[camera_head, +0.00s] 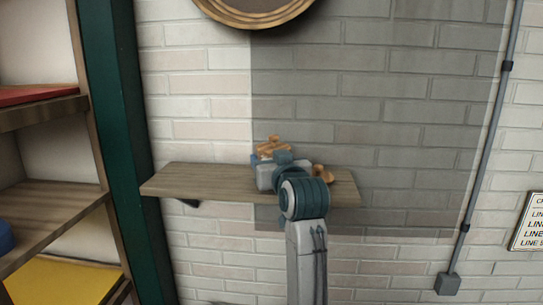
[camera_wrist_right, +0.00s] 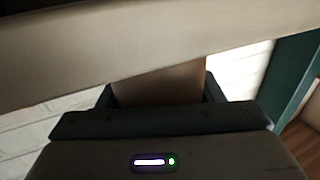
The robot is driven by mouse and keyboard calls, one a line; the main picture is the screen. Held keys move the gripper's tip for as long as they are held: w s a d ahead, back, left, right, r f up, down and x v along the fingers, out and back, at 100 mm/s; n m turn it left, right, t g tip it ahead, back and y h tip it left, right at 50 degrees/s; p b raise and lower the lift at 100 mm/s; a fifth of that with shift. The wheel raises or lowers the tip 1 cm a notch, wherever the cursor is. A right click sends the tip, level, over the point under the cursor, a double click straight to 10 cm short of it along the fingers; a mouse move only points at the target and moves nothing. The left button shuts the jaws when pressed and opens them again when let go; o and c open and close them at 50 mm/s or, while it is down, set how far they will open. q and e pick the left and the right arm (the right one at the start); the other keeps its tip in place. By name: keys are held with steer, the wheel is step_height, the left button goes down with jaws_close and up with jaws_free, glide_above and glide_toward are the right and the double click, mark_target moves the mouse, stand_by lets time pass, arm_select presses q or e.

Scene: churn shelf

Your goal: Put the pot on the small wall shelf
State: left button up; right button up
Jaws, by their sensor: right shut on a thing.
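The small wall shelf (camera_head: 215,182) is a plain wooden board on the brick wall, in the middle of the head view. My right gripper (camera_wrist_right: 160,90) is at the shelf's right half, with my wrist in front of it in the head view. In the right wrist view its dark fingers are shut on a brown surface, which I take for the pot (camera_wrist_right: 158,85). Orange-brown parts show behind and right of my wrist in the head view. Most of the pot is hidden, so I cannot tell whether it touches the board. My left gripper is out of view.
The left half of the shelf is bare. A green post (camera_head: 122,150) and a shelving unit (camera_head: 45,195) with a red item (camera_head: 35,95) stand at the left. A round wooden-framed object (camera_head: 255,14) hangs above. A grey conduit (camera_head: 485,150) and a sign (camera_head: 530,222) are at the right.

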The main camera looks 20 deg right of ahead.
steer(key=shift+s+f, duration=0.1)
steer(key=shift+f, duration=0.2)
steer(key=shift+d, duration=0.1)
steer(key=shift+f, duration=0.1)
steer(key=o, duration=1.2)
steer(key=shift+c, duration=0.2)
steer(key=s+b, duration=0.6)
steer(key=s, duration=0.6)
